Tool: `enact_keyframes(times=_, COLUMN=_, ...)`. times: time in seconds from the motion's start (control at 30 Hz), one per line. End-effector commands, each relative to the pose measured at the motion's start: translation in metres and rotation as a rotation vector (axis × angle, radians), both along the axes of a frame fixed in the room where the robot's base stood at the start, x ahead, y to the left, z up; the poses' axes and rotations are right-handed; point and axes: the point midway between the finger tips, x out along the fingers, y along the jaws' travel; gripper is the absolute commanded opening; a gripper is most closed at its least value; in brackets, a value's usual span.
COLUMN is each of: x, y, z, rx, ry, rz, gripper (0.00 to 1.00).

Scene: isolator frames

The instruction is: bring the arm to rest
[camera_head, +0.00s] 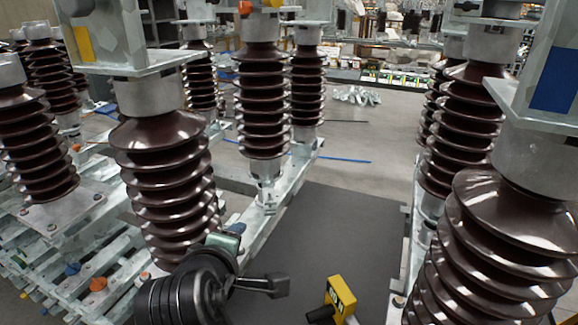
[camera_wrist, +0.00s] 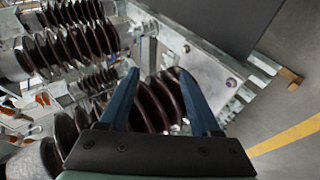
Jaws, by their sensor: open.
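My gripper (camera_wrist: 158,72) shows in the wrist view with two blue fingers spread apart. No object is held between them. Brown ribbed insulators (camera_wrist: 160,100) lie behind and below the fingers in that view; I cannot tell how far away they are. In the head view my black arm is folded low at the bottom, left of centre, close in front of a brown insulator column (camera_head: 165,180). A gap between arm and column is not clear there. The fingers cannot be made out in the head view.
More insulator columns stand at the centre (camera_head: 262,100) and right (camera_head: 510,230), on metal frames (camera_head: 285,185). A dark flat panel (camera_head: 335,235) lies between the rows. Open floor (camera_head: 375,125) shows beyond.

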Motion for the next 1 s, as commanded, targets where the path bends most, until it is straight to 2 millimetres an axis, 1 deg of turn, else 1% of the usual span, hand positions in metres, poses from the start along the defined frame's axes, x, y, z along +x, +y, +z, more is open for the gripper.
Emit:
enact_keyframes(times=0.03, x=0.006, y=-0.004, z=0.041, rx=0.096, ry=-0.104, rz=-0.034, gripper=0.64)
enact_keyframes(times=0.07, x=0.009, y=-0.007, z=0.064, rx=0.163, ry=-0.169, rz=-0.053, gripper=0.64)
enact_keyframes(times=0.1, x=0.011, y=-0.011, z=0.095, rx=0.253, ry=-0.253, rz=-0.074, gripper=0.64)
enact_keyframes(times=0.17, x=0.01, y=-0.018, z=0.141, rx=0.386, ry=-0.378, rz=-0.098, gripper=0.64)
enact_keyframes(times=0.2, x=0.007, y=-0.023, z=0.171, rx=0.477, ry=-0.459, rz=-0.104, gripper=0.64)
enact_keyframes(times=0.27, x=-0.002, y=-0.031, z=0.215, rx=0.609, ry=-0.575, rz=-0.109, gripper=0.64)
enact_keyframes(times=0.3, x=-0.01, y=-0.037, z=0.245, rx=0.699, ry=-0.65, rz=-0.104, gripper=0.64)
enact_keyframes(times=0.37, x=-0.026, y=-0.046, z=0.287, rx=0.831, ry=-0.761, rz=-0.085, gripper=0.64)
enact_keyframes(times=0.4, x=-0.038, y=-0.052, z=0.314, rx=0.917, ry=-0.831, rz=-0.067, gripper=0.64)
enact_keyframes(times=0.47, x=-0.059, y=-0.061, z=0.35, rx=1.036, ry=-0.925, rz=-0.031, gripper=0.64)
enact_keyframes(times=0.5, x=-0.073, y=-0.066, z=0.371, rx=1.109, ry=-0.981, rz=-0.002, gripper=0.64)
enact_keyframes(times=0.6, x=-0.106, y=-0.078, z=0.411, rx=1.258, ry=-1.09, rz=0.071, gripper=0.64)
enact_keyframes(times=0.7, x=-0.131, y=-0.085, z=0.435, rx=1.356, ry=-1.157, rz=0.134, gripper=0.64)
enact_keyframes(times=0.83, x=-0.146, y=-0.089, z=0.448, rx=1.411, ry=-1.194, rz=0.174, gripper=0.64)
enact_keyframes(times=1.0, x=-0.148, y=-0.089, z=0.448, rx=1.419, ry=-1.196, rz=0.179, gripper=0.64)
